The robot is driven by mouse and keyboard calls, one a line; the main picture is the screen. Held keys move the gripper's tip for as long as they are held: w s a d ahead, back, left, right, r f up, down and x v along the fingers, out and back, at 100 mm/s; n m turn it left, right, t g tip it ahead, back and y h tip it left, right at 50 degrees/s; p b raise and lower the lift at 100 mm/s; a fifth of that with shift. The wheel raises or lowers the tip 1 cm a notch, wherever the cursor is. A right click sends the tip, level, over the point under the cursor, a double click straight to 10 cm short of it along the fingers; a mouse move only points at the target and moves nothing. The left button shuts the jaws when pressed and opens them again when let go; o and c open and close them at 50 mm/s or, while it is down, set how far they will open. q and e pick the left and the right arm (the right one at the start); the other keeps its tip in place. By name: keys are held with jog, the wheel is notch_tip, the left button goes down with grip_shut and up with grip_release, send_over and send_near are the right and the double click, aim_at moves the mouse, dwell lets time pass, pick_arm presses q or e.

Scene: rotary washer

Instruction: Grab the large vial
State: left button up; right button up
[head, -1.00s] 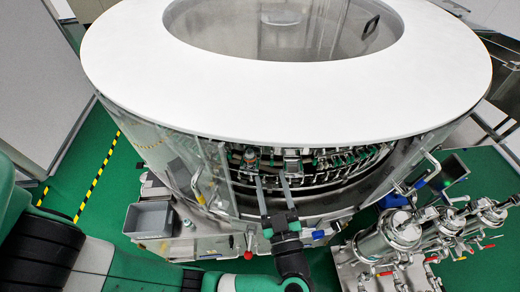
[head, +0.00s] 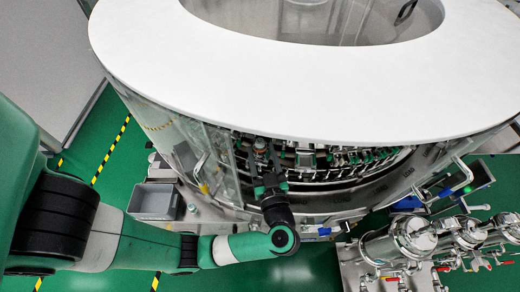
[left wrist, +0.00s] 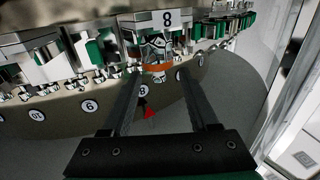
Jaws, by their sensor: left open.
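The large vial looks like a clear glass piece with an orange-brown band, and in the left wrist view (left wrist: 157,67) it hangs under a plate marked 8. In the head view (head: 261,146) it shows small at the washer's front opening. My left gripper (head: 263,160) reaches into that opening just below the vial. In the left wrist view my left gripper (left wrist: 157,76) is open, with one dark finger on each side of the vial's lower end. Gaps show beside the vial, and I cannot tell whether either finger touches it. My right gripper is not in view.
The white-topped rotary washer (head: 130,50) fills the back, with a row of clamps and green parts (head: 345,157) in its opening. Clear door panels (head: 200,150) stand left of my gripper. A grey bin (head: 155,202) sits at left, and steel filter housings (head: 410,240) at right.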

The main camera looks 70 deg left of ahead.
aim_at(260, 145)
pick_arm(q)
jog(key=a, duration=0.3)
jog(key=shift+w+a+r+b, duration=0.2)
jog(key=shift+w+a+b, duration=0.15)
jog(key=shift+a+b, duration=0.05)
grip_shut()
